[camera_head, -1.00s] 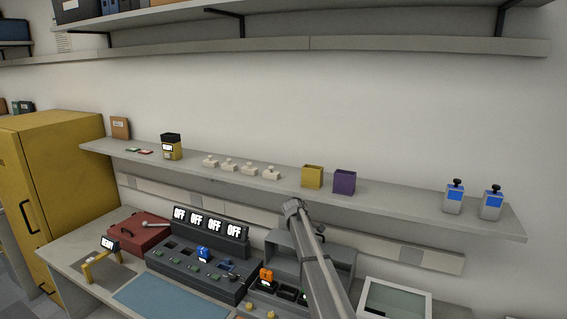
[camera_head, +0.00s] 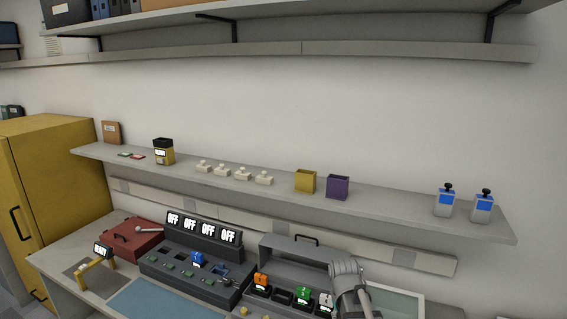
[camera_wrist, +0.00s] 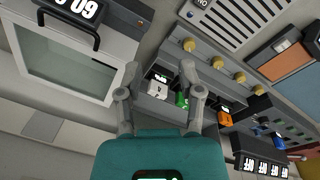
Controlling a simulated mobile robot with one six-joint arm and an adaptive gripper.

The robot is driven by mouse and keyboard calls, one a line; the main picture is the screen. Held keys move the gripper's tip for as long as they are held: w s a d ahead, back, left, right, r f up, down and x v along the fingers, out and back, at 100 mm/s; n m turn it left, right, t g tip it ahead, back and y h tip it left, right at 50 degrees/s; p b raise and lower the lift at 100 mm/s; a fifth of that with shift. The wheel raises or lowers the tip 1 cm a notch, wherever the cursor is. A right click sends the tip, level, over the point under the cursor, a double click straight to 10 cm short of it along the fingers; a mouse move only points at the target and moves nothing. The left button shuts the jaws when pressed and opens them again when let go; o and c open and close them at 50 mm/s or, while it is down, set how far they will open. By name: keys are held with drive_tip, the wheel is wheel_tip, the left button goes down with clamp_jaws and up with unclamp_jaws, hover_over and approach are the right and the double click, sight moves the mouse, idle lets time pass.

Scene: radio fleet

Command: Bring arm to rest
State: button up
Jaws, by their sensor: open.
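My gripper (camera_wrist: 160,76) is open, its two grey fingers spread apart with nothing held between them. In the wrist view it hangs over a row of slots with a white radio (camera_wrist: 158,89) and a green radio (camera_wrist: 182,99) just beyond or between the fingertips; I cannot tell the gap in height. An orange radio (camera_wrist: 225,118) stands farther along that row. In the head view my arm (camera_head: 350,287) reaches in from the lower right, beside the white radio (camera_head: 326,300) and green radio (camera_head: 303,294); the fingers are hidden there.
A dark charging bank (camera_head: 190,265) with several OFF displays holds a blue radio (camera_head: 198,260). A grey case (camera_head: 300,255) and a glass-topped box (camera_head: 400,303) flank my arm. A long shelf (camera_head: 400,205) with small boxes and bottles runs above the bench.

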drive_tip(key=s+m, duration=0.2)
drive_tip(key=s, duration=0.7)
drive_tip(key=shift+r+g+y, duration=0.2)
drive_tip(key=shift+g+y, duration=0.1)
drive_tip(key=shift+y, duration=0.1)
drive_tip(key=shift+d+f, duration=0.1)
wheel_tip(320, 180, down, 5)
drive_tip(key=b, duration=0.4)
drive_tip(key=shift+b, duration=0.4)
